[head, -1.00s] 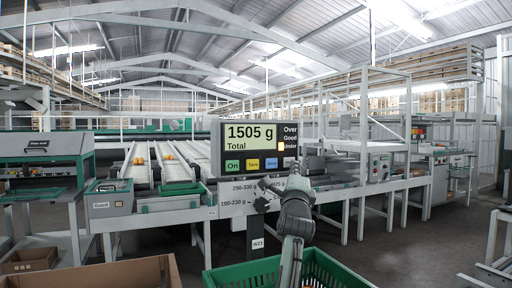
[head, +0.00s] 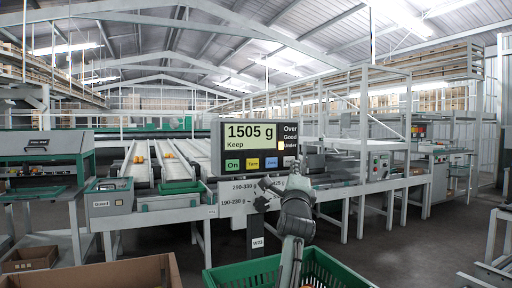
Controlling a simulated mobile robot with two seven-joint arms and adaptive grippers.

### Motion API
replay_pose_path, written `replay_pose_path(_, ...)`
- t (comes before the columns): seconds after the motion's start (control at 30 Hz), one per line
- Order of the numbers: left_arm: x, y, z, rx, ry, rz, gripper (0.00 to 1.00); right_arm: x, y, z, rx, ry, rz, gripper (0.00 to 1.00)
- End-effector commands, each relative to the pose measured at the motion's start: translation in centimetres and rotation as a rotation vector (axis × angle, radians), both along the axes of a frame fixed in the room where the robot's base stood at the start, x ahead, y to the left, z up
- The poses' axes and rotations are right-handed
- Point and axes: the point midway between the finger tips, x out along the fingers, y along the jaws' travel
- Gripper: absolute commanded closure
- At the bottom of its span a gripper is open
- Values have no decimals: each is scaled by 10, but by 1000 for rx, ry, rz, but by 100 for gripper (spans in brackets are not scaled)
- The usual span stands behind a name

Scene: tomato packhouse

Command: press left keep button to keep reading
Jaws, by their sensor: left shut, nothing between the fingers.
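The scale display (head: 258,147) stands on a post in the middle of the head view. Its screen reads 1505 g with the word Keep under it. Below the screen are a green On button (head: 232,165), a yellow button (head: 254,163), a blue button (head: 270,163) and a pale button (head: 289,162); the lettering on the last ones is too small to read. My left gripper (head: 265,193) is shut and empty. In the picture it lies below the button row, over the weight-range sign (head: 236,198), and hides part of it. My right gripper is out of view.
A green crate (head: 338,272) stands below the display at the bottom. A cardboard box (head: 95,272) is at the bottom left. Behind are sorting conveyors (head: 190,187) with a few tomatoes. The floor at the right (head: 420,240) is clear.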

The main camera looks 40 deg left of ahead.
Motion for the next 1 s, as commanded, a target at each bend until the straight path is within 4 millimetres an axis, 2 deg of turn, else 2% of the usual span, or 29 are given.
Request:
replay_pose_path(0.47, -4, -9, 0, 0, 0, -1, 100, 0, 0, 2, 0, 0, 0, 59)
replay_pose_path(1.0, -23, -57, -1, -1, 1, -2, 100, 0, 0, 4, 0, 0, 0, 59)
